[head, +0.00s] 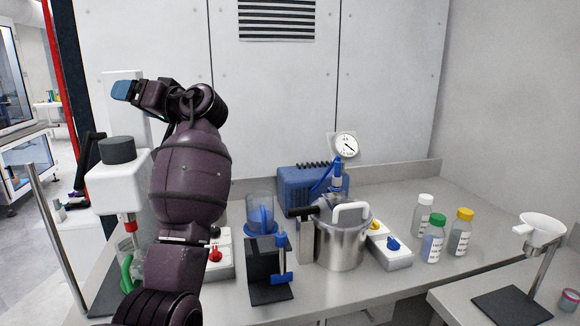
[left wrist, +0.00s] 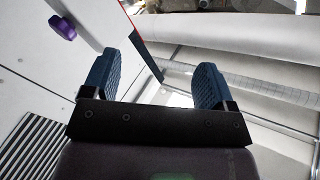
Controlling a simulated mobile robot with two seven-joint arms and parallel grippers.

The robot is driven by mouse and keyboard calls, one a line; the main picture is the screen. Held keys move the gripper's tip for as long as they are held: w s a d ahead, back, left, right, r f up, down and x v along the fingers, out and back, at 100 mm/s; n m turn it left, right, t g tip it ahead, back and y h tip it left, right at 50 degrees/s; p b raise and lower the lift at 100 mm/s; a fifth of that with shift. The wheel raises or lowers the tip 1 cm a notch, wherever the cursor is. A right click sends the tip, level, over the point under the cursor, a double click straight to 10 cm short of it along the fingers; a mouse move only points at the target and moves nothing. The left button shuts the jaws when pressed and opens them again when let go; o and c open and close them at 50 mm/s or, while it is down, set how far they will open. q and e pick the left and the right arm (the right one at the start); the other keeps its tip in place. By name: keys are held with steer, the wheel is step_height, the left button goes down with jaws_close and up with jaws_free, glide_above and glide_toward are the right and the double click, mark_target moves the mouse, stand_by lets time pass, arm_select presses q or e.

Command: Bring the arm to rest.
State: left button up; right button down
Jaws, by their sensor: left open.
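My left arm is raised in front of the bench in the head view, with its left gripper (head: 122,90) up high and pointing left, well above the bench top. In the left wrist view the gripper (left wrist: 154,82) shows two blue ribbed fingers set wide apart, with nothing between them. It is open and empty. Its camera faces the wall panels and the upper part of the room at a tilt. My right gripper is in neither view.
Behind my arm stands a white stirrer (head: 122,180) with a dark cap. On the bench (head: 360,287) are a steel pot (head: 340,245), a blue pump unit (head: 300,190), a black stand (head: 268,270) and several bottles (head: 433,240). A white funnel (head: 540,230) stands at right.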

arm_select(q)
steer(key=w+d+f+m+t+h, duration=0.2)
steer(key=f+m+t+h, duration=0.2)
steer(key=f+t, duration=0.2)
steer(key=w+d+f+m+t+h, duration=0.2)
steer(key=f+m+t+h, duration=0.2)
steer(key=f+t+h, duration=0.1)
steer(key=s+d+f+m+t+h, duration=0.1)
steer(key=s+f+h, duration=0.25)
steer(key=f, duration=0.55)
steer(key=s+d+f+m+h, duration=0.2)
steer(key=s+f+h, duration=0.15)
steer(key=f, duration=0.45)
steer(key=s+a+f+n+g, duration=0.1)
steer(key=s+a+f+g, duration=0.1)
steer(key=s+f, duration=1.4)
steer(key=s+a+f+n+g+h, duration=0.1)
steer(key=s+f+g, duration=0.3)
steer(key=s+f, duration=1.3)
steer(key=shift+s+a+g, duration=0.4)
steer(key=shift+s+a, duration=0.1)
steer(key=shift+s, duration=0.55)
